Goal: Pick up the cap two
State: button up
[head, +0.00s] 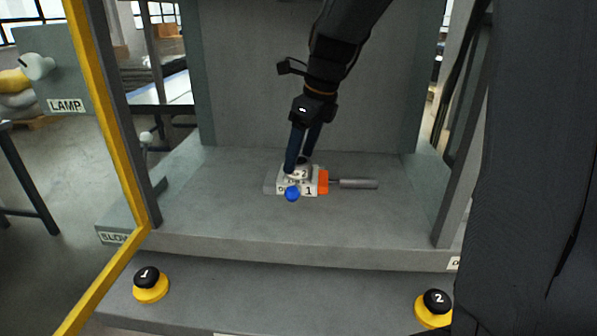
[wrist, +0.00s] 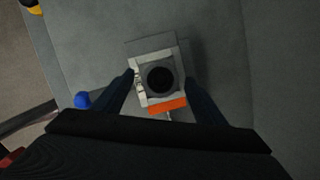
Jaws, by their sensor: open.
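My gripper (head: 299,166) is open and low over a small pale block (head: 271,185) on the grey bench floor. In the wrist view its fingers (wrist: 160,79) stand at either side of a pale square frame (wrist: 170,62) around a dark round top (wrist: 160,80). I cannot tell whether they touch it. In the head view a small whitish piece (head: 297,174) with unclear marks shows at the fingertips, partly hidden by them. I cannot tell if it is cap two. A black-topped yellow knob marked 2 (head: 436,303) stands at the front right.
The block has a label marked 1 (head: 309,191), an orange part (head: 323,181), a grey rod (head: 358,183) and a blue ball (head: 292,194). A knob marked 1 (head: 150,283) is front left. A yellow frame (head: 110,110) and uprights border the booth. The floor around the block is clear.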

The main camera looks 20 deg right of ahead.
jog(key=shift+w+f, duration=0.1)
jog(key=shift+f, duration=0.2)
jog(key=c, duration=1.4)
jog(key=shift+o, duration=0.2)
jog(key=shift+a+r, duration=0.1)
